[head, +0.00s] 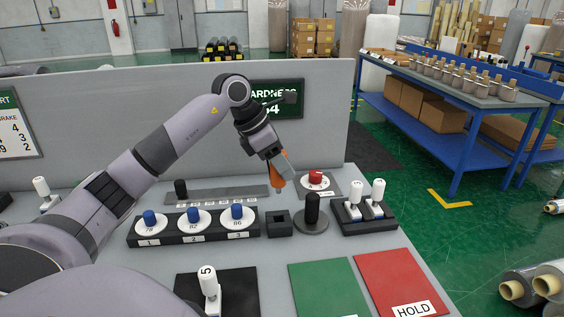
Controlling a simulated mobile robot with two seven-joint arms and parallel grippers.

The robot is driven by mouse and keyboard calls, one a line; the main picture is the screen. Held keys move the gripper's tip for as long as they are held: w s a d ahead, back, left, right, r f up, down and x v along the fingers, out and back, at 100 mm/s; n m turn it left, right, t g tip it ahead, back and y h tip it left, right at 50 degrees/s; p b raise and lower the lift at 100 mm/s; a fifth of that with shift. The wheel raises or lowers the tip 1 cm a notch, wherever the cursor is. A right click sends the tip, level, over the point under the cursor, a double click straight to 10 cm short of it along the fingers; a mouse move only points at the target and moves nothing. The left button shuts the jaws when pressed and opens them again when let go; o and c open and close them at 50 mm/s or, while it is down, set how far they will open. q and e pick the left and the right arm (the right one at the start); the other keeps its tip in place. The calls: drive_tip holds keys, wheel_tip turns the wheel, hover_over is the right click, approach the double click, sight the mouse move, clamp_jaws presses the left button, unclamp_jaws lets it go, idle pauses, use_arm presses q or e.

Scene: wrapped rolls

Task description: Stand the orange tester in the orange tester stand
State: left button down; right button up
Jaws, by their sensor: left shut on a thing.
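My left gripper (277,160) is shut on the orange tester (277,178), which hangs below the fingers, somewhat tilted, with its lower end in the air above the bench. A small black square block with an opening in its top (278,224) sits below it; it looks like the tester stand. The tester and the block are apart. The fingers partly hide the tester's upper part. My right gripper is not in view.
Right of the block stands a black post on a round base (312,212). A rack with blue-knobbed white dials (193,225) lies left, and a black holder with white-handled pieces (367,214) right. A red-knobbed dial (316,179) is behind. Green (328,288) and red (400,282) mats lie in front.

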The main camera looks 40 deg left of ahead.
sight(282, 184)
use_arm(q)
drive_tip(key=shift+f+b, duration=1.85)
drive_tip(key=shift+f, duration=0.95)
drive_tip(key=shift+f+b, duration=1.35)
drive_tip(key=shift+f, duration=0.8)
drive_tip(key=c, duration=0.5)
unclamp_jaws()
